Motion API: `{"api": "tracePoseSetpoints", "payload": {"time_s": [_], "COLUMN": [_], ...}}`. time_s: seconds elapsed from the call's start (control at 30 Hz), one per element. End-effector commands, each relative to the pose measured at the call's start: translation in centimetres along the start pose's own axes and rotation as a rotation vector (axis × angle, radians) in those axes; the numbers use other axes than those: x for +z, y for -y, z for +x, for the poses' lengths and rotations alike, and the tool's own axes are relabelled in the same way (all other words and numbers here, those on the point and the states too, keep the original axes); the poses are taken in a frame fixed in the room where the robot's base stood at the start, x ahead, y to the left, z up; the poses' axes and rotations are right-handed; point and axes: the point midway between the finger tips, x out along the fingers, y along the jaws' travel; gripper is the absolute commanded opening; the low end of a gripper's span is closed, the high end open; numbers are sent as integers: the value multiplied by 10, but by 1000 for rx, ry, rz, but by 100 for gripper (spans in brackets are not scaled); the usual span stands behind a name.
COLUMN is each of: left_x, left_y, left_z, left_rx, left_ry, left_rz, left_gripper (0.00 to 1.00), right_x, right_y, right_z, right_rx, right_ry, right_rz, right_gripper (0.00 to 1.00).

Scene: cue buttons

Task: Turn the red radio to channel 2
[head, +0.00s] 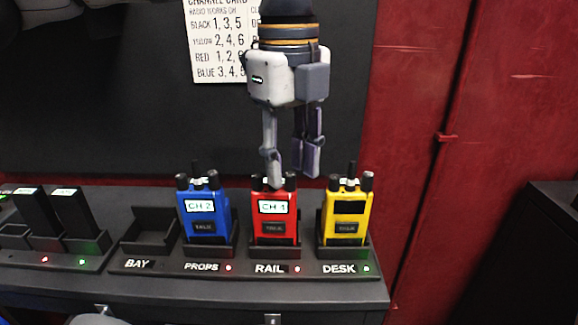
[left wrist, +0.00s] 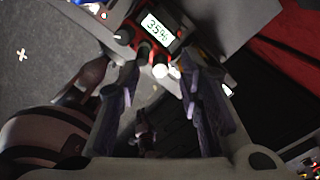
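The red radio (head: 275,227) stands upright in the dock labelled RAIL. Its display reads CH 1 in the head view. My left gripper (head: 292,178) points down just above its top, fingers apart with nothing between them. The left-hand finger overlaps the radio's knobs in the picture; I cannot tell whether it touches. The left wrist view shows the open gripper (left wrist: 160,78) with dark knobs (left wrist: 145,50), a pale tip and a screen reading 35% (left wrist: 157,28) on a red-edged body beyond the fingertips. My right gripper is not in view.
A blue radio (head: 204,212) showing CH 2 stands left, a yellow radio (head: 346,211) with a dark screen right. The BAY dock (head: 151,236) is empty. Dark packs (head: 75,211) sit in chargers farther left. A channel card (head: 215,45) hangs behind.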

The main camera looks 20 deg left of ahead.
Motion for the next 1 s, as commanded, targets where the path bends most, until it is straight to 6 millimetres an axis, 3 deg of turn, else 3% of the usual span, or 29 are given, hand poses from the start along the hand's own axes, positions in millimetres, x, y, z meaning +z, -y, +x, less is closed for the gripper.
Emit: {"api": "tracePoseSetpoints", "payload": {"time_s": [0.13,0.37,0.53,1.0], "left_x": [0,0,0,-1], "left_y": [0,0,0,0], "left_z": [12,14,14,14], "left_rx": [-2,-2,-2,0], "left_ry": [0,0,0,3], "left_rz": [-1,-1,-1,-84], "left_gripper": [33,33,0,0], "right_x": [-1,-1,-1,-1], "right_y": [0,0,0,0], "right_z": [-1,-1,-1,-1], "right_rx": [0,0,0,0], "right_ry": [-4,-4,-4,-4], "right_rz": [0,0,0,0], "right_gripper": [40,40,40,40]}}
